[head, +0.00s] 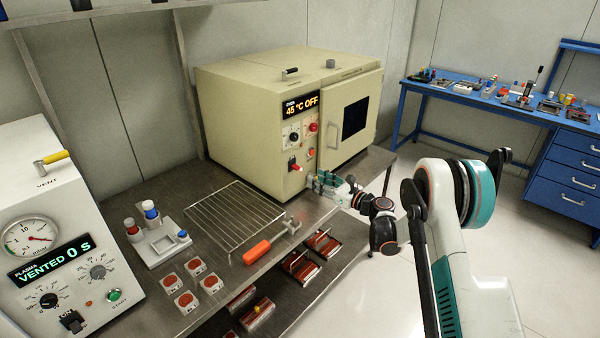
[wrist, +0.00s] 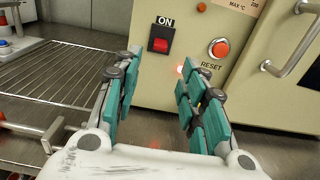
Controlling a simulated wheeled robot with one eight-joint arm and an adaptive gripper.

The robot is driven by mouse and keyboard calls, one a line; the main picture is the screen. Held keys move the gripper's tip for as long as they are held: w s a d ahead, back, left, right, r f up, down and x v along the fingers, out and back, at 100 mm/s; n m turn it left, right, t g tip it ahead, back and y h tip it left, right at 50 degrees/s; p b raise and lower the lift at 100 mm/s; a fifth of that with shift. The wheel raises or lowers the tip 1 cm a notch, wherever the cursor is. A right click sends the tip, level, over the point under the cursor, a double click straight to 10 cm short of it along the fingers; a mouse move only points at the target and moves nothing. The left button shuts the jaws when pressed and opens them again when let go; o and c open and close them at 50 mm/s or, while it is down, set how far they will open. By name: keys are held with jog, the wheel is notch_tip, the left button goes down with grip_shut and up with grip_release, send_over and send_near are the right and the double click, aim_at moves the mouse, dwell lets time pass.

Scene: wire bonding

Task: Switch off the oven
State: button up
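The oven (head: 240,130) is a beige box on the steel bench, with its door closed. Its display (head: 300,105) reads 45 °C OFF in orange. A red rocker switch (head: 294,166) is low on its front panel. In the wrist view the red switch (wrist: 161,40) sits in a black frame under the label ON, with its upper part darker. My gripper (head: 318,182) is in front of the panel's lower part, open and empty. In the wrist view my gripper (wrist: 158,68) has its teal fingers apart, below the switch; contact is not visible.
A red RESET button (wrist: 219,48) is right of the switch. The door handle (wrist: 290,52) juts out further right. A plasma unit (head: 50,200) stands far left.

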aim_at(298, 169)
jog(key=b+x, duration=0.1)
jog(key=x, duration=0.8)
jog(key=shift+w+a, duration=0.15)
jog(key=shift+a, duration=0.05)
grip_shut()
